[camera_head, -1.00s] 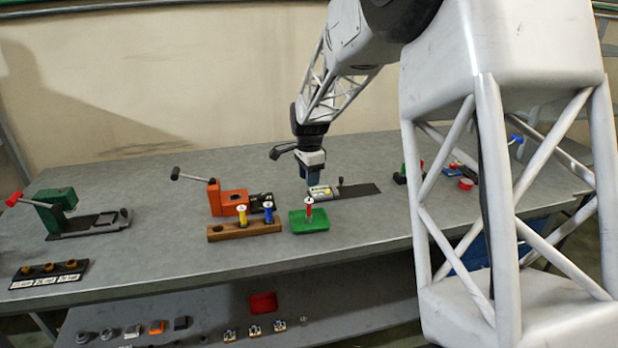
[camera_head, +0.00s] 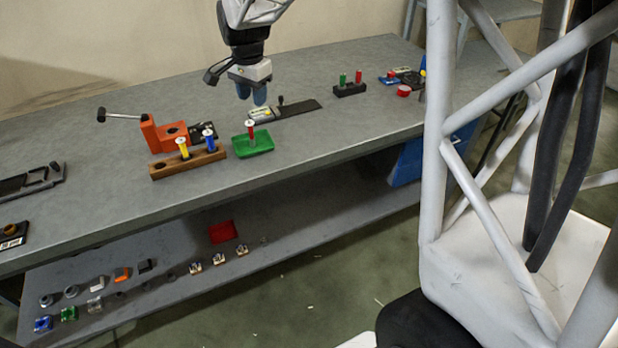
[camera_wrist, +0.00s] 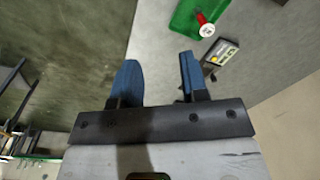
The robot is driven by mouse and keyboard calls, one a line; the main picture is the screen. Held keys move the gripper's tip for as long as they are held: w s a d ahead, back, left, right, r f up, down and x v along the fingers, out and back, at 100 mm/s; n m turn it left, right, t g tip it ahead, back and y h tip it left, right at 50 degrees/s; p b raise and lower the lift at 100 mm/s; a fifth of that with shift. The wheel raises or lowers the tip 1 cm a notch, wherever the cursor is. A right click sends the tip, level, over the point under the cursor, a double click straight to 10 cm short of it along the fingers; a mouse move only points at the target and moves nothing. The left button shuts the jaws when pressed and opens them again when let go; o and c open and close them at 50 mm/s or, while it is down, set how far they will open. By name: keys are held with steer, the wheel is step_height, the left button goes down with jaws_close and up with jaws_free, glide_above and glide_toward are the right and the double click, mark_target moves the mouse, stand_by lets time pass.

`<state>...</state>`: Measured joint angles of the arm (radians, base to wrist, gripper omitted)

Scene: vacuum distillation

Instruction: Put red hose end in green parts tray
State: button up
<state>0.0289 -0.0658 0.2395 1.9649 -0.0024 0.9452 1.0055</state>
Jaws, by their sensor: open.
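The red hose end (camera_head: 251,132) stands upright in the green parts tray (camera_head: 264,146), near the front edge of the workbench. Its pale round top shows in the wrist view (camera_wrist: 206,30), with the green tray (camera_wrist: 185,18) around it. My gripper (camera_head: 252,95) is open and empty, with blue fingers pointing down. In the head view it appears above and behind the tray. In the wrist view my gripper (camera_wrist: 162,80) has clear space between its fingers, and the hose end lies beyond them, apart.
A wooden rack (camera_head: 188,164) with yellow and blue pieces stands left of the tray, before an orange vise (camera_head: 163,135). A small device with a dark strip (camera_head: 297,108) lies behind the tray. A dark block (camera_head: 350,90) holds green and red pieces farther right.

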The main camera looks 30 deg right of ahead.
steer(key=s+r+n+t, duration=0.1)
steer(key=s+n, duration=0.4)
steer(key=s, duration=1.2)
steer(key=s+a+r+n+t, duration=0.1)
steer(key=s+n, duration=0.5)
steer(key=s, duration=1.2)
steer(key=shift+a+r+n, duration=0.25)
steer(key=shift+n, duration=0.05)
steer(key=shift+s, duration=0.1)
